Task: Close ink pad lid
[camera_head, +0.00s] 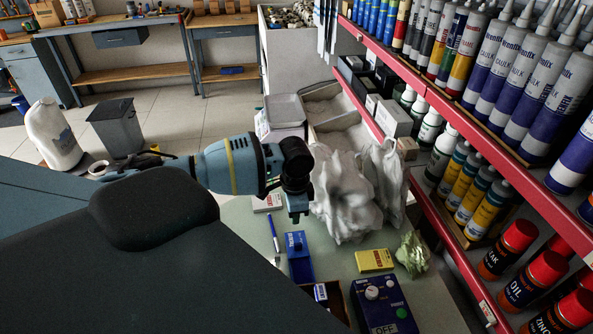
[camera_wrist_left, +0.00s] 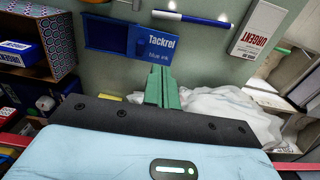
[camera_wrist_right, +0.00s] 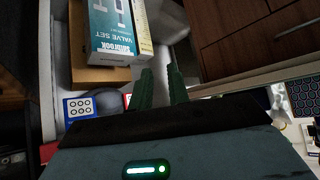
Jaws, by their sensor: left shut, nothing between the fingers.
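The blue ink pad (camera_head: 302,268) lies on the grey-green table in the head view, below and close to my left gripper (camera_head: 297,217). In the left wrist view the ink pad (camera_wrist_left: 103,33) shows a dark blue recessed tray, with its lid (camera_wrist_left: 155,44), lettered "Tackrel blue ink", folded out beside it. The lid also shows in the head view (camera_head: 296,241). My left gripper (camera_wrist_left: 161,88) has its green fingers together and empty, near the lid's edge; contact cannot be told. My right gripper (camera_wrist_right: 162,88) shows only in its own wrist view, fingers apart with nothing between them.
A blue pen (camera_head: 273,227) and a white box (camera_head: 268,202) lie by the ink pad. A crumpled white bag (camera_head: 345,195) stands close right of my left gripper. A yellow box (camera_head: 374,260) and a blue switch device (camera_head: 384,305) are nearer. Shelves (camera_head: 470,120) bound the right.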

